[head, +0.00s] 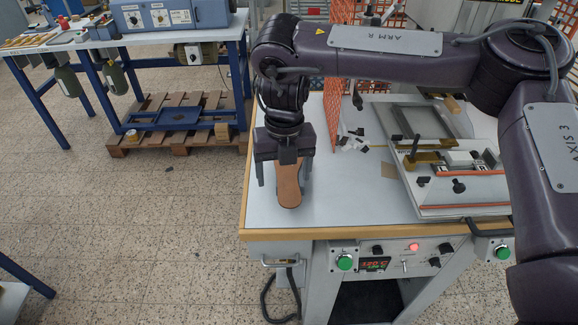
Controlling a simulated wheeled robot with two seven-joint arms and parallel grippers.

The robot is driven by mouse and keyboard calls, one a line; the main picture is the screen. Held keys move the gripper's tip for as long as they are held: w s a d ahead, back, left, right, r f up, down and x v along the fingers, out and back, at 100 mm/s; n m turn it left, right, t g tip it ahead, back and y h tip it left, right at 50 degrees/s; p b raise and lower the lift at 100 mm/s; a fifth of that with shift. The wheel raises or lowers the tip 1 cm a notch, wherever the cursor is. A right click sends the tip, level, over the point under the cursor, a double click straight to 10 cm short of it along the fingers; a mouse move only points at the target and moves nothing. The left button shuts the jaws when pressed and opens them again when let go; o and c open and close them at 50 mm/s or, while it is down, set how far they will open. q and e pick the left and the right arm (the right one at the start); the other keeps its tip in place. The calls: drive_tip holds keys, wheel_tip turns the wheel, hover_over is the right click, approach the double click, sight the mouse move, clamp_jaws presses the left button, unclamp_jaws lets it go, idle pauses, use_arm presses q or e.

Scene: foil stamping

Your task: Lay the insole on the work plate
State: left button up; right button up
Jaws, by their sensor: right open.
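A tan-brown insole (289,190) lies on the white tabletop near its left front corner. Its far end is hidden beneath my right gripper. My right gripper (284,176) points down over the insole, with its fingers apart on either side of it. Whether the fingers touch the insole or the table cannot be told. The stamping machine (455,200) stands on the right of the table, with a flat light bed and orange strips. I cannot tell for sure which of its surfaces is the work plate. My left gripper is out of view.
An orange mesh guard (343,75) rises behind the gripper. The white table (345,205) is clear in front. A control panel (390,258) sits below its edge. My right arm hides part of the machine.

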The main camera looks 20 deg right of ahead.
sight(290, 197)
drive_tip(key=shift+w+d+f, duration=0.15)
drive_tip(key=shift+d+f, duration=0.05)
drive_tip(key=shift+f, duration=0.3)
drive_tip(key=shift+w+d+f, duration=0.1)
drive_tip(key=shift+d+f, duration=0.1)
drive_tip(key=shift+f, duration=0.25)
drive_tip(key=f+p, duration=0.1)
drive_tip(key=f, duration=0.1)
drive_tip(key=d+f+p, duration=0.1)
drive_tip(key=f, duration=0.1)
drive_tip(key=shift+w+f+p, duration=0.1)
drive_tip(key=shift+w+p, duration=0.05)
drive_tip(key=shift+p, duration=0.15)
drive_tip(key=shift+a+f, duration=0.1)
drive_tip(key=shift+f, duration=0.35)
drive_tip(key=shift+f, duration=0.25)
drive_tip(key=c, duration=1.2)
drive_tip(key=shift+o, duration=0.2)
drive_tip(key=shift+r, duration=0.1)
